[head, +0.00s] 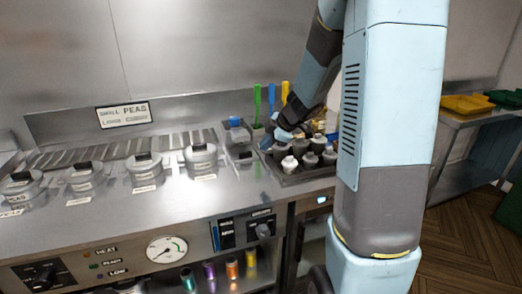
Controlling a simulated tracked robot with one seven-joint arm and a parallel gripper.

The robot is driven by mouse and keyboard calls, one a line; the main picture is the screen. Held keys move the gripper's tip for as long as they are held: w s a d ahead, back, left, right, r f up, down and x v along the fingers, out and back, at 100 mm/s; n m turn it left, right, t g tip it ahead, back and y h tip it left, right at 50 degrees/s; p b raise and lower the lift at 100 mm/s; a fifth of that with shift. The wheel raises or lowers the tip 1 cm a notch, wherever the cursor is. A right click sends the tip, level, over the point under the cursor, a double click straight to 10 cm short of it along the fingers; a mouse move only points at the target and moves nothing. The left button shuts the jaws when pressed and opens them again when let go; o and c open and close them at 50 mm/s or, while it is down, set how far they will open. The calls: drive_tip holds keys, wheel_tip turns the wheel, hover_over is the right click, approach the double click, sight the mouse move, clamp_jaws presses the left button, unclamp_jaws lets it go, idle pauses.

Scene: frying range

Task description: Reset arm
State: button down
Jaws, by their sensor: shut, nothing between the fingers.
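My gripper (281,132) is at the end of my arm, pointing down and left over the back of the range counter. It hangs at the rear edge of a dark tray (290,178) of small grey and white bottles. My gripper is shut with nothing visible held in it. Its fingertips are small and partly merge with the bottles behind. My arm's large pale blue links cover the right-centre of the view and hide part of the tray and counter.
Several lidded pots (201,157) line the steel counter (120,225). A blue-capped container (237,132) stands left of the gripper. Green, blue and yellow upright handles (257,103) rise behind. A side table (470,114) at right holds a yellow tray (467,104). The counter's front left is clear.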

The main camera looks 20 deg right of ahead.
wheel_tip(320, 180, up, 12)
drive_tip(key=d+m+t+h, duration=0.2)
drive_tip(key=m+t+h, duration=0.2)
drive_tip(key=m+t, duration=0.1)
drive_tip(key=s+d+r+m+h, duration=0.3)
drive_tip(key=s+r+m+h, duration=0.1)
drive_tip(key=s+r+m, duration=0.25)
drive_tip(key=s+a+f+m+g+y, duration=0.1)
drive_tip(key=s+a, duration=0.3)
drive_tip(key=s, duration=0.7)
drive_tip(key=s+a+f+m+g+y, duration=0.2)
drive_tip(key=s+a+m+g, duration=0.2)
drive_tip(key=s, duration=0.7)
drive_tip(key=shift+s+a, duration=0.4)
drive_tip(key=shift+a, duration=0.15)
drive_tip(key=shift+f, duration=0.1)
